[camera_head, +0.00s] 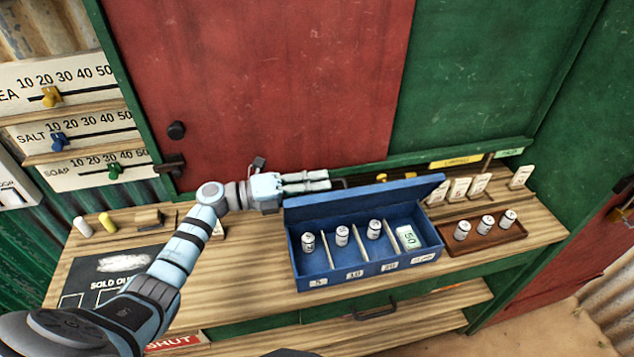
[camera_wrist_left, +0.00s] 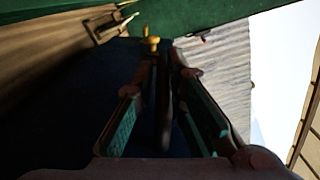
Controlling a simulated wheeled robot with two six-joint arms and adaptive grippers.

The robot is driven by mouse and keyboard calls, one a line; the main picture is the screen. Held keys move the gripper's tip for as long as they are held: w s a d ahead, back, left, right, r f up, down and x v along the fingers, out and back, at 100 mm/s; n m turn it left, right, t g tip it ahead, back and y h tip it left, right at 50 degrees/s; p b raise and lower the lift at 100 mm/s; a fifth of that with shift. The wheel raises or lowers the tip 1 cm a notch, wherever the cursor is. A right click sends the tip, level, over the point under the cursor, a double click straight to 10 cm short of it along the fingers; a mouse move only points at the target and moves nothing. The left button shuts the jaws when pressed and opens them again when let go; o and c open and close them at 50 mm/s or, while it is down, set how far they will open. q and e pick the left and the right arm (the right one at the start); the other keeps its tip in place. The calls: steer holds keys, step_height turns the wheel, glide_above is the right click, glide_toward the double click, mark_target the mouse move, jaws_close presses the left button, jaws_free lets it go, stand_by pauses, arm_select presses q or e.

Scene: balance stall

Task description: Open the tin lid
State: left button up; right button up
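The blue tin (camera_head: 340,275) stands on the wooden counter, with its lid (camera_head: 365,199) raised and its compartments exposed. Three compartments each hold a white cylinder, and the right one holds a green-and-white block marked 50 (camera_head: 408,238). My left gripper (camera_head: 328,180) is behind the lid's upper left edge, with its fingers pointing right. In the left wrist view its two fingers (camera_wrist_left: 158,85) are apart; a dark strip shows between them, and I cannot tell what it is. Whether the fingers touch the lid is unclear. My right gripper is not in view.
A brown tray (camera_head: 485,243) with several white cylinders sits right of the tin. White tags (camera_head: 460,190) stand behind it. A sold-out board (camera_head: 110,275) lies at left. The red panel (camera_head: 270,90) rises behind the counter. Bare counter shows left of the tin.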

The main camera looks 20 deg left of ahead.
arm_select(q)
steer(key=shift+o, duration=0.4)
steer(key=shift+w+r, duration=0.1)
steer(key=shift+s+r, duration=0.1)
steer(key=shift+s, duration=0.15)
steer(key=v, duration=1.2)
steer(key=shift+w, duration=0.1)
